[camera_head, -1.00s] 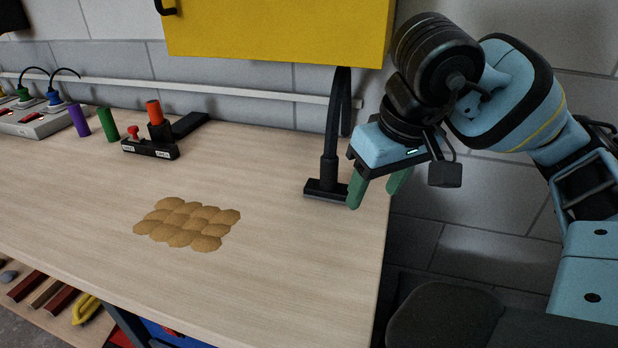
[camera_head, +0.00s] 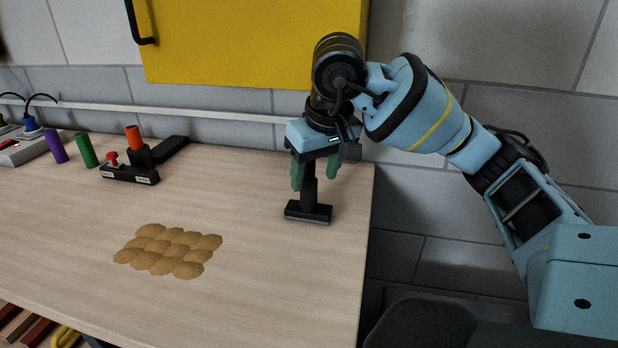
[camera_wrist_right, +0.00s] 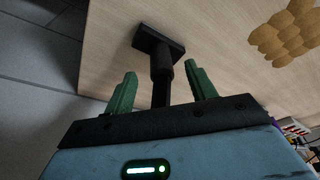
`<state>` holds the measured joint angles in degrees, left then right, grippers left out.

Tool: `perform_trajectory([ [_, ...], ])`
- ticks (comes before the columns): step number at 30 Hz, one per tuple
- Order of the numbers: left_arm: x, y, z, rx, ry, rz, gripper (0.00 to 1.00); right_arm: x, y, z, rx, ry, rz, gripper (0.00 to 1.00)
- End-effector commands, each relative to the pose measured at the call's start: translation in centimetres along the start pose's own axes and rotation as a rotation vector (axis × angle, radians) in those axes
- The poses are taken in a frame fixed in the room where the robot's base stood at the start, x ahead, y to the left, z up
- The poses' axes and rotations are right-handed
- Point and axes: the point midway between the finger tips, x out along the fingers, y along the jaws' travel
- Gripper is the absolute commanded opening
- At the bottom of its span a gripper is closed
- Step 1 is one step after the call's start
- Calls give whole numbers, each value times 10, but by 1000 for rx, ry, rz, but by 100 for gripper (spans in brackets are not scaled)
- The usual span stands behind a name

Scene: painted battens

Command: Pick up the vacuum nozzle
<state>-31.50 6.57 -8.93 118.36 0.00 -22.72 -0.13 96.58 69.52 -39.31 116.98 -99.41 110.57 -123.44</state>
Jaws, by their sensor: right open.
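The black vacuum nozzle (camera_head: 308,211) stands upright with its flat foot on the wooden bench near the right edge. Its foot also shows in the right wrist view (camera_wrist_right: 158,42), with the black tube running back between my fingers. My right gripper (camera_head: 312,184) points down over the nozzle, with its green fingers on either side of the tube. In the wrist view the right gripper (camera_wrist_right: 160,82) is open, with a gap between each finger and the tube. The upper tube is hidden behind my gripper and wrist. My left gripper is not in view.
A patch of brown sawdust-like lumps (camera_head: 168,250) lies on the bench (camera_head: 255,270) left of the nozzle. A black holder with a red knob (camera_head: 130,174), a green cylinder (camera_head: 86,151) and a purple one (camera_head: 57,146) stand further left. A yellow cabinet (camera_head: 240,40) hangs above.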

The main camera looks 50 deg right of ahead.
Motion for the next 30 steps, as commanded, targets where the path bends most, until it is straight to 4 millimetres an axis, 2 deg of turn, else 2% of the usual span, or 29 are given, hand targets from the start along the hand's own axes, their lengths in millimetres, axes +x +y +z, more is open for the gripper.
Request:
perform_trajectory([
  [10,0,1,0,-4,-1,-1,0,4,0,-11,0,0,0,56],
  [15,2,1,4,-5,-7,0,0,34,0,-9,0,-3,2,56],
  [21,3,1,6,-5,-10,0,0,52,0,-9,0,0,1,56],
  [29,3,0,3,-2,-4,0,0,53,0,-10,0,1,0,56],
  [30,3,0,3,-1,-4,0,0,53,0,-10,0,1,0,51],
])
